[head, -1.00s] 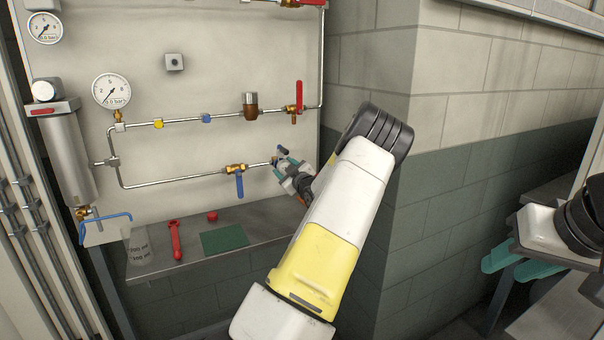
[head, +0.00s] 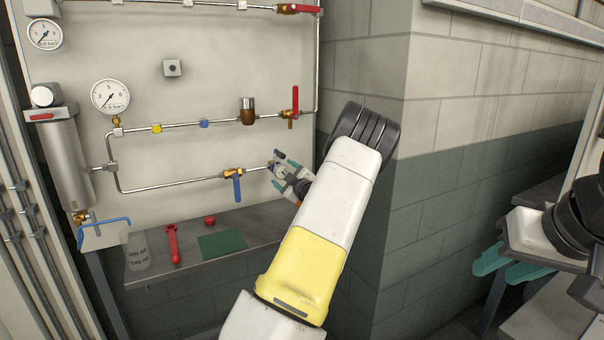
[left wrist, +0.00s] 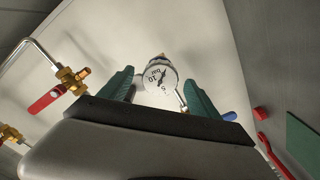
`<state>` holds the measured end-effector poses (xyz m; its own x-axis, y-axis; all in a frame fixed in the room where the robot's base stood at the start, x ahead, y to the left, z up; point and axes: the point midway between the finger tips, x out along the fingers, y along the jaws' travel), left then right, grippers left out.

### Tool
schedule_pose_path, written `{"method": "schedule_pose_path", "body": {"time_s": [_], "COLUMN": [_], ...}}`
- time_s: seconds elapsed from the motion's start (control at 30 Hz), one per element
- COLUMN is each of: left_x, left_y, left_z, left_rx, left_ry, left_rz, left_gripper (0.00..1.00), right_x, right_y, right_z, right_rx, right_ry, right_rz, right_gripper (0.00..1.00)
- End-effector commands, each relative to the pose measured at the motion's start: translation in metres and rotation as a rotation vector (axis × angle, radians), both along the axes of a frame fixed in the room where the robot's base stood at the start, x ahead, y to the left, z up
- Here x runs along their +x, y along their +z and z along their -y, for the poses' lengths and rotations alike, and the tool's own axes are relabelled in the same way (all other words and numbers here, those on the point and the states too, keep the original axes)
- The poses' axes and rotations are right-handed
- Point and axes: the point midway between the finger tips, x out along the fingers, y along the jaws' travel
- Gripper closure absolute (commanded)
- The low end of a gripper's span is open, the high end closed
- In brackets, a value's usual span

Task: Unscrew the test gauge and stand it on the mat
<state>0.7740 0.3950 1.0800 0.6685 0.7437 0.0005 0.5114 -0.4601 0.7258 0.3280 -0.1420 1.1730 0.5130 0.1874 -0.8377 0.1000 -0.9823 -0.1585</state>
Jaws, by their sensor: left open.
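The test gauge (left wrist: 158,76) has a round white dial and sits at the end of the lower pipe. My left gripper (head: 280,173) is open at that pipe end. In the left wrist view its teal fingers stand on either side of the gauge, with visible gaps. The gauge is small and partly hidden by the gripper in the head view. The green mat (head: 221,243) lies bare on the metal shelf and also shows in the left wrist view (left wrist: 302,134). My right gripper (head: 510,266) is at the far right, away from the panel; its finger spacing is unclear.
A red wrench (head: 173,245), a red cap (head: 210,220) and a clear bag (head: 138,252) lie on the shelf (head: 190,262) beside the mat. A blue-handled valve (head: 237,187) is left of my left gripper. A brick wall corner (head: 400,180) stands close to the right.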

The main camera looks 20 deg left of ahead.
Motion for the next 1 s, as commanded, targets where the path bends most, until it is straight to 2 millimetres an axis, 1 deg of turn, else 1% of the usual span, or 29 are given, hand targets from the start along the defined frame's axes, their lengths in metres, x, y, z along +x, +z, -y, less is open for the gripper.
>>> {"method": "schedule_pose_path", "body": {"time_s": [0.03, 0.2, 0.4, 0.47, 0.57, 0.67, 0.77, 0.83, 0.97, 1.0], "left_x": [-0.004, -0.013, -0.013, -0.013, -0.014, -0.017, -0.024, -0.032, -0.057, -0.067], "left_y": [0.000, 0.000, 0.000, 0.000, 0.000, 0.001, 0.004, 0.009, 0.026, 0.033], "left_z": [0.006, 0.014, 0.014, 0.014, 0.014, 0.017, 0.031, 0.048, 0.090, 0.104], "left_rx": [-0.002, 0.000, 0.000, -0.001, -0.022, -0.083, -0.180, -0.253, -0.347, -0.364], "left_ry": [-0.001, 0.000, 0.000, 0.000, -0.008, -0.040, -0.116, -0.198, -0.382, -0.444], "left_rz": [-0.001, 0.000, 0.000, -0.001, -0.016, -0.061, -0.143, -0.211, -0.337, -0.373], "left_gripper": [0.28, 0.28, 0.28, 0.35, 0.35, 0.35, 0.35, 0.35, 0.35, 0.35], "right_x": [0.000, 0.000, 0.000, 0.000, 0.000, 0.000, 0.000, 0.000, 0.000, 0.000], "right_y": [0.000, 0.000, 0.000, 0.000, 0.000, 0.000, 0.000, 0.000, 0.000, 0.000], "right_z": [0.000, 0.000, 0.000, 0.000, 0.000, 0.000, 0.000, 0.000, 0.000, 0.000], "right_rx": [0.000, 0.000, 0.000, 0.000, 0.000, 0.000, 0.000, 0.000, 0.000, 0.000], "right_ry": [0.000, 0.000, 0.000, 0.000, 0.000, 0.000, 0.000, 0.000, 0.000, 0.000], "right_rz": [0.000, 0.000, 0.000, 0.000, 0.000, 0.000, 0.000, 0.000, 0.000, 0.000], "right_gripper": [0.64, 0.64, 0.64, 0.64, 0.64, 0.64, 0.64, 0.64, 0.64, 0.64]}}
